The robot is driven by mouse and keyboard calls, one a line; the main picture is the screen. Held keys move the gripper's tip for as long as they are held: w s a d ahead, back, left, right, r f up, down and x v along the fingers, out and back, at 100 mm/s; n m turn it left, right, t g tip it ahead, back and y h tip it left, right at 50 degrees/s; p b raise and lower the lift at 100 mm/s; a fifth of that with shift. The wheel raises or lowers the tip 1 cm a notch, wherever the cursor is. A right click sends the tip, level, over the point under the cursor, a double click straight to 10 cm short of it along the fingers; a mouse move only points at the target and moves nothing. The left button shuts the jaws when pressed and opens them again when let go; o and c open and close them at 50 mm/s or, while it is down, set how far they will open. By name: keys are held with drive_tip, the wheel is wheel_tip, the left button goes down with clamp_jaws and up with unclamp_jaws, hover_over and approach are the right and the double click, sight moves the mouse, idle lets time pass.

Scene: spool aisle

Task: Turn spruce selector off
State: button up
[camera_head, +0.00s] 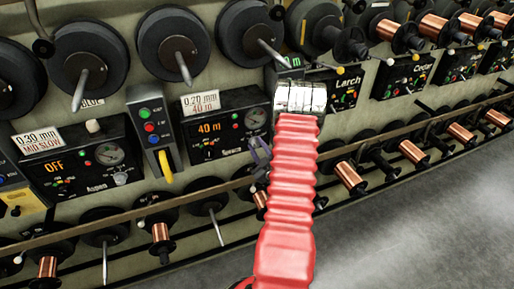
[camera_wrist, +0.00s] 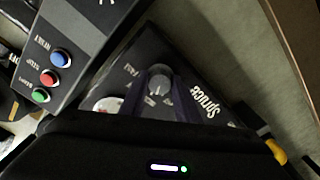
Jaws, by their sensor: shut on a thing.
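The Spruce panel (camera_head: 222,141) is a black box on the wall with a lit orange "40 m" display (camera_head: 209,128) and a round gauge (camera_head: 256,118). In the wrist view its white "Spruce" lettering (camera_wrist: 205,102) is upside down beside the grey selector knob (camera_wrist: 158,74). My gripper (camera_head: 259,152) is at the panel's lower right corner. In the wrist view its dark fingers close on both sides of the knob. The gripper and arm hide the knob in the head view. The gauge (camera_wrist: 107,104) is partly hidden in the wrist view.
A button box (camera_head: 152,128) with a yellow handle (camera_head: 166,167) stands left of the panel. The Aspen panel (camera_head: 75,165), farther left, reads "OFF". The Larch panel (camera_head: 338,90) is to the right. Spools and pins project above and below.

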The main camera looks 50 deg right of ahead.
drive_tip(key=n, duration=0.5)
drive_tip(key=shift+a+f, duration=0.1)
drive_tip(key=shift+a, duration=0.05)
drive_tip(key=shift+n, duration=0.4)
drive_tip(key=o, duration=0.7)
drive_tip(key=shift+c, duration=0.2)
drive_tip(key=o, duration=0.4)
drive_tip(key=v, duration=1.3)
drive_tip(key=shift+s+a, duration=0.1)
drive_tip(key=shift+s, duration=0.2)
drive_tip(key=shift+f, duration=0.1)
